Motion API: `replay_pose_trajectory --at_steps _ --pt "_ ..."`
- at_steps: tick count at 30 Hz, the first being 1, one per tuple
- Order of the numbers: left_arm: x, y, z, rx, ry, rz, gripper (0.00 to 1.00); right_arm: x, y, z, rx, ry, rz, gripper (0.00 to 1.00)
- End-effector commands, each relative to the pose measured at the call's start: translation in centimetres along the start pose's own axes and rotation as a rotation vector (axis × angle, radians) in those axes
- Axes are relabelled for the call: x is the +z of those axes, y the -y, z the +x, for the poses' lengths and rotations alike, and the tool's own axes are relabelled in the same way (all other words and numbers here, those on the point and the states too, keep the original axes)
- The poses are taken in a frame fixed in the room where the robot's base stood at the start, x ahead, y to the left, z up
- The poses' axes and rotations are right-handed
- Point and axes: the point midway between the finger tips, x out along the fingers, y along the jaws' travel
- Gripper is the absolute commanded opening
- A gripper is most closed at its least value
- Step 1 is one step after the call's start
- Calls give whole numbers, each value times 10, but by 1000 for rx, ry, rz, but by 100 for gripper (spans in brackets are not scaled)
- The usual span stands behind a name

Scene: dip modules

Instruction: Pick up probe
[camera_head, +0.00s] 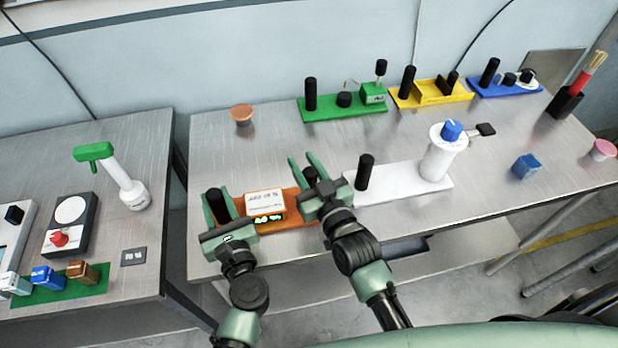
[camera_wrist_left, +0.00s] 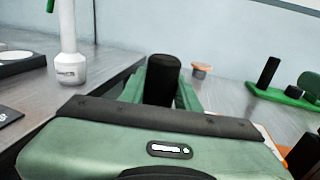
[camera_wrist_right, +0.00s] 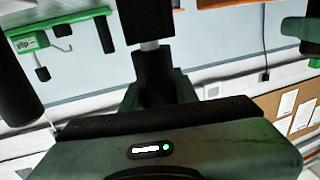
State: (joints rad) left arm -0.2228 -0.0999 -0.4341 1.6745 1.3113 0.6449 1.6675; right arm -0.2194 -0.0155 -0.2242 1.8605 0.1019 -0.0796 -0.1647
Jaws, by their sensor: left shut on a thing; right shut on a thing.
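The orange module (camera_head: 285,229) lies near the front edge of the right-hand table, with a white-topped meter box (camera_head: 265,203) showing a green display. My left gripper (camera_head: 222,216) is shut on the black post (camera_head: 217,203) at the module's left end; the post stands between its fingers in the left wrist view (camera_wrist_left: 162,78). My right gripper (camera_head: 312,183) is shut on a black cylindrical piece, apparently the probe (camera_wrist_right: 153,75), at the module's right end. A short silver shaft (camera_wrist_right: 150,45) joins it to a wider black part in the right wrist view. Its lower end is hidden in the head view.
A white module (camera_head: 400,185) with a black post and a blue-knobbed cylinder lies to the right. Green (camera_head: 340,108), yellow (camera_head: 430,93) and blue (camera_head: 503,87) modules line the back. An orange-brown cup (camera_head: 241,114) stands behind. The table's middle is mostly clear.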

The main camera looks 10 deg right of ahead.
Motion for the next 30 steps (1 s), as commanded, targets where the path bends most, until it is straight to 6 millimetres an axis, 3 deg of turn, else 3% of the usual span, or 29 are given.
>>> replay_pose_trajectory --at_steps 7,19,30 --pt "0 0 0 0 0 0 0 -15 0 0 0 -4 0 0" --pt "0 0 0 0 1 0 0 -89 0 0 0 -5 0 0" --pt "0 0 0 0 1 0 0 -100 0 0 0 0 0 0"
